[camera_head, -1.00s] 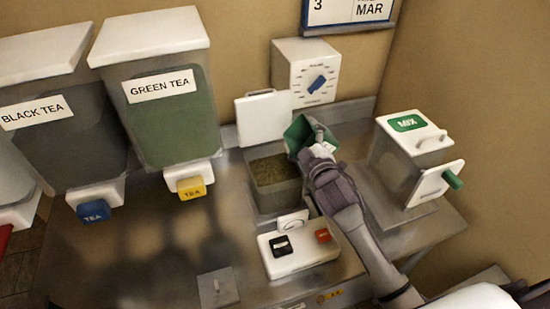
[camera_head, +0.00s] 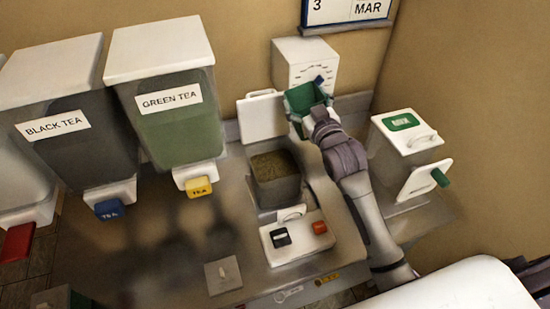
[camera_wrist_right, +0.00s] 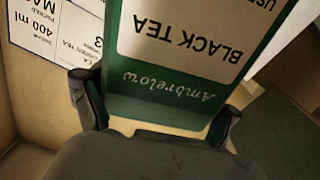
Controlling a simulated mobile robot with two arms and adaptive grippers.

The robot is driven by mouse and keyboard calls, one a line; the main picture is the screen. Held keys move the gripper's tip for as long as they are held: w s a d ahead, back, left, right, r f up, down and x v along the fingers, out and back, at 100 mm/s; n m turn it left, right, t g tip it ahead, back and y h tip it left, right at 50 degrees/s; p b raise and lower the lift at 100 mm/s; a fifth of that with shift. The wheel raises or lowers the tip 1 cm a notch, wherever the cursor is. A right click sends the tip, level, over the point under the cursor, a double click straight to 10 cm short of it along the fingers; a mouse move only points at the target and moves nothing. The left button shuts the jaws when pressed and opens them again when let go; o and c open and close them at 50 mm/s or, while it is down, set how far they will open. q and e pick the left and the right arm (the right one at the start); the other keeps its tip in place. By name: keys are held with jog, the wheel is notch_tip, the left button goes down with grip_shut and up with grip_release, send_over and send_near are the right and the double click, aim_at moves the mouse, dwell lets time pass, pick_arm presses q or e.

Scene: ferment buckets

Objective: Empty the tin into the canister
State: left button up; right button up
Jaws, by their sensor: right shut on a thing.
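The green tin (camera_head: 304,97) is in my right gripper (camera_head: 319,116), above and behind the canister in the head view. Its open top shows, with a dark green inside; I cannot tell whether anything is left in it. In the right wrist view the tin (camera_wrist_right: 155,85) fills the space between the fingers and bears a white "BLACK TEA" label, upside down in the picture. The canister (camera_head: 279,192) is open, with grey see-through walls and brown-green leaves inside. Its white lid (camera_head: 262,117) stands raised behind it. My left gripper is not in view.
Black tea (camera_head: 70,150) and green tea (camera_head: 170,120) dispensers stand at left. A white dial box (camera_head: 300,60) is behind the tin. A white panel with buttons (camera_head: 297,240) is before the canister.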

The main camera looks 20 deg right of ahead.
aim_at(308, 108)
jog(key=shift+s+a+r+m, duration=0.25)
jog(key=shift+s+m, duration=0.2)
jog(key=shift+s, duration=0.35)
jog(key=shift+s+a+r+m, duration=0.25)
jog(key=shift+s+m, duration=0.25)
jog(key=shift+s, duration=0.35)
jog(key=shift+s+a+r+m, duration=0.15)
jog(key=shift+s+r+m, duration=0.25)
jog(key=shift+s, duration=0.4)
jog(key=shift+f, duration=0.1)
